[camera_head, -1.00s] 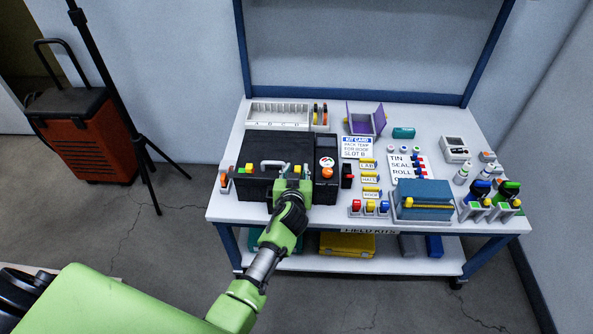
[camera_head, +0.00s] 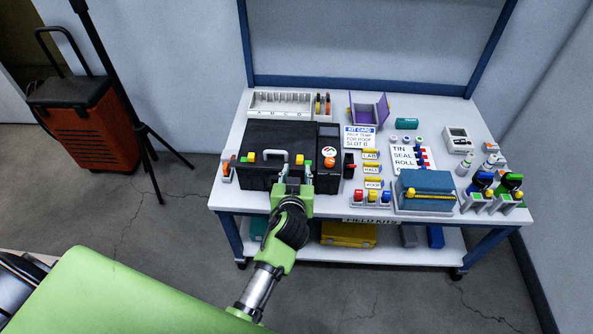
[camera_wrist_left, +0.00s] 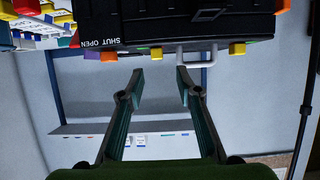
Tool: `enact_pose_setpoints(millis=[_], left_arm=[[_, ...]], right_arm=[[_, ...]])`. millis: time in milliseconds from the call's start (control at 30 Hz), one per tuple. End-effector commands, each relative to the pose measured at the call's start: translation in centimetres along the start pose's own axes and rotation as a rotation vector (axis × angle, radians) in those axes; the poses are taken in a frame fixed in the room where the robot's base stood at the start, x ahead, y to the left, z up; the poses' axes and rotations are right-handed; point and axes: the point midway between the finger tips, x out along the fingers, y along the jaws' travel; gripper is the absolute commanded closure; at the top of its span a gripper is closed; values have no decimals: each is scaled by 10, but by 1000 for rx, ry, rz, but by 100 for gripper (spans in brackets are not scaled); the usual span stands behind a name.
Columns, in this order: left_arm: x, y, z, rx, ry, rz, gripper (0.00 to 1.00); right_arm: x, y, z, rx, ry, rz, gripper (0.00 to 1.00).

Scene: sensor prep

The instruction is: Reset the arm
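My left gripper (camera_head: 292,181) is in front of the black case (camera_head: 262,137) on the workbench, by its grey handle (camera_head: 275,153). In the left wrist view, the gripper's two fingers (camera_wrist_left: 162,72) stand apart with nothing between them. That view shows the case (camera_wrist_left: 180,22) upside down at the top, with the handle (camera_wrist_left: 197,61) beyond the right fingertip. I cannot tell the exact gap between finger and handle. My right gripper is in neither view.
The workbench (camera_head: 330,207) is crowded with a blue box (camera_head: 426,185), a kit card (camera_head: 359,136), a purple open box (camera_head: 368,109) and bottles. A lower shelf holds a yellow case (camera_head: 348,234). A tripod (camera_head: 148,150) and red cart (camera_head: 85,130) stand at left. The floor between is clear.

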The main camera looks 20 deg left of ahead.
Motion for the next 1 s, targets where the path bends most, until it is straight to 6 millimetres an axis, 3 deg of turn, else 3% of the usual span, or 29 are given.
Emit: enact_pose_setpoints(millis=[333, 467, 567, 767, 1000], left_arm=[[1, 0, 3, 3, -5, 2, 68], [3, 5, 38, 38, -61, 27, 68], [4, 11, 97, 95, -152, 71, 68], [-21, 6, 249, 217, -387, 173, 68], [-92, -37, 414, 321, -657, 260, 68]], right_arm=[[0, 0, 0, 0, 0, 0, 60], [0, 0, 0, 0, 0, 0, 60], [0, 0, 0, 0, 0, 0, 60], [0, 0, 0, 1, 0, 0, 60], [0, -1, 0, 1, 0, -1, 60]])
